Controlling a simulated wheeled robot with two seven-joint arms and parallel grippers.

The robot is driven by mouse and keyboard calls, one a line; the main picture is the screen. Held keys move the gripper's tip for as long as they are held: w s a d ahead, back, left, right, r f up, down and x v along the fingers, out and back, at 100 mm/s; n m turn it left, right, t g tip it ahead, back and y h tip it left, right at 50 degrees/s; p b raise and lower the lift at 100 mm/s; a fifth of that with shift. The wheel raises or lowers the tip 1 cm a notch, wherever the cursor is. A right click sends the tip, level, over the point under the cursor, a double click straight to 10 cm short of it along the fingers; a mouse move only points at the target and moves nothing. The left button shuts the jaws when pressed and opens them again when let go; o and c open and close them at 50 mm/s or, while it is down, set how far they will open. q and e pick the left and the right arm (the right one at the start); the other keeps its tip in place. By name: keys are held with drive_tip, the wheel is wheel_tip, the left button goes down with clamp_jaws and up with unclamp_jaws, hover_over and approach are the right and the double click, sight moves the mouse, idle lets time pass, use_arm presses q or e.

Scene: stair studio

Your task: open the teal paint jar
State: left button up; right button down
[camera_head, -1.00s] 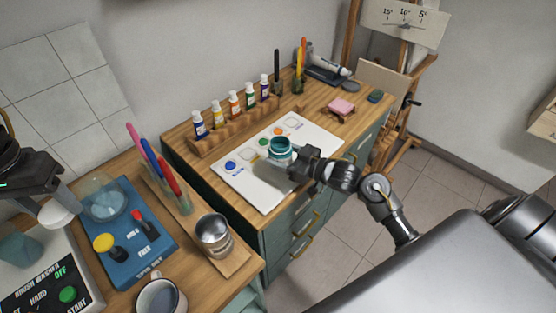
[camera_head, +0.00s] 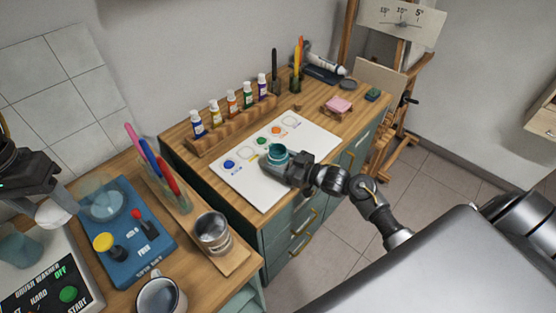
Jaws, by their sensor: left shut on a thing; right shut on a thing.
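The teal paint jar (camera_head: 278,153) is above or on the white palette sheet (camera_head: 262,192); I cannot tell if its base touches. Its top looks open, with teal inside. My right gripper (camera_head: 282,166) is shut on the jar from the right side. My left gripper (camera_head: 48,199), at the left edge, is shut on a pale round thing (camera_head: 56,211) that looks like a lid. It is above the blue panel's left edge, and it is well apart from the jar. The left fingertips are partly hidden.
A wooden rack (camera_head: 232,125) of paint bottles stands behind the palette. A metal cup (camera_head: 212,231), a pen tray (camera_head: 166,187) and a mug (camera_head: 160,296) stand nearer. A blue panel (camera_head: 135,245) and brush washer (camera_head: 50,275) are at left. A pink sponge (camera_head: 338,104) lies at right.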

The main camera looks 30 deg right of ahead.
use_arm(q)
drive_tip(key=shift+f, duration=0.15)
use_arm(e)
drive_tip(key=shift+f, duration=0.1)
drive_tip(key=shift+c, duration=1.8)
unclamp_jaws()
drive_tip(key=shift+s, duration=0.1)
use_arm(q)
drive_tip(key=shift+f+b, duration=0.95)
drive_tip(key=shift+b, duration=0.1)
drive_tip(key=shift+f, duration=0.1)
use_arm(e)
drive_tip(key=v, duration=1.1)
drive_tip(key=shift+s+d, duration=0.3)
